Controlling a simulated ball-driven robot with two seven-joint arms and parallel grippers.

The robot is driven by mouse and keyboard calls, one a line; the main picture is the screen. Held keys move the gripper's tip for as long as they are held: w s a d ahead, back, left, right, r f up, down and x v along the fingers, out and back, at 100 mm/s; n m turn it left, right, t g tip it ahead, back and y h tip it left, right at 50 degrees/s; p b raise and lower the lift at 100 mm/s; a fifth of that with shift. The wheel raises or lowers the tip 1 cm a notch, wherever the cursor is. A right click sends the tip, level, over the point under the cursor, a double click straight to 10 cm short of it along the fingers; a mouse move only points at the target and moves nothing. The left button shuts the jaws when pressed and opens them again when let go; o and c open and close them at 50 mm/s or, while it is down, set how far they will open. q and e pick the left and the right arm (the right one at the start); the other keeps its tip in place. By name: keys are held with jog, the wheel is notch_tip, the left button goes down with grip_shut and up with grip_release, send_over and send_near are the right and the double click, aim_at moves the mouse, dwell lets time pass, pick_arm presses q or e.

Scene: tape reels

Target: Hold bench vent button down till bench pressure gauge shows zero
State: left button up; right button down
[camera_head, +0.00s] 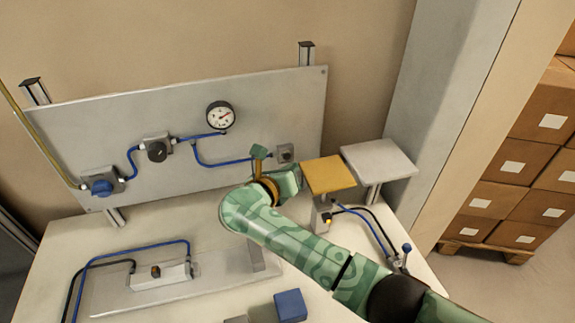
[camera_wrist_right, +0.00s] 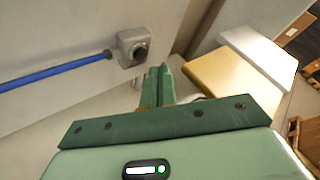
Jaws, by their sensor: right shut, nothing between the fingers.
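The bench vent button appears to be the dark round knob in a small grey box (camera_head: 285,153) at the panel's right end. The box also shows in the right wrist view (camera_wrist_right: 133,47), up and left of my fingers. The pressure gauge (camera_head: 221,115) is a white dial with a black rim higher on the panel; its needle is off to one side, and the figures are too small to read. My right gripper (camera_head: 296,172) is shut and empty, just below the button box and apart from it. Its green fingers (camera_wrist_right: 157,84) lie together. My left gripper is out of view.
A yellow platform (camera_head: 328,174) and a pale platform (camera_head: 378,159) stand right of my right gripper. Blue hoses link a valve (camera_head: 157,149) and a blue knob (camera_head: 101,187) on the panel. A blue block (camera_head: 290,305) lies at the front. A lever (camera_head: 406,249) stands right.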

jog(key=shift+w+a, duration=0.1)
jog(key=shift+w, duration=0.2)
jog(key=shift+r, duration=0.1)
dwell(1.8)
jog(key=shift+w+a+b, duration=0.15)
jog(key=shift+w+b, duration=0.25)
jog(key=shift+b, duration=0.4)
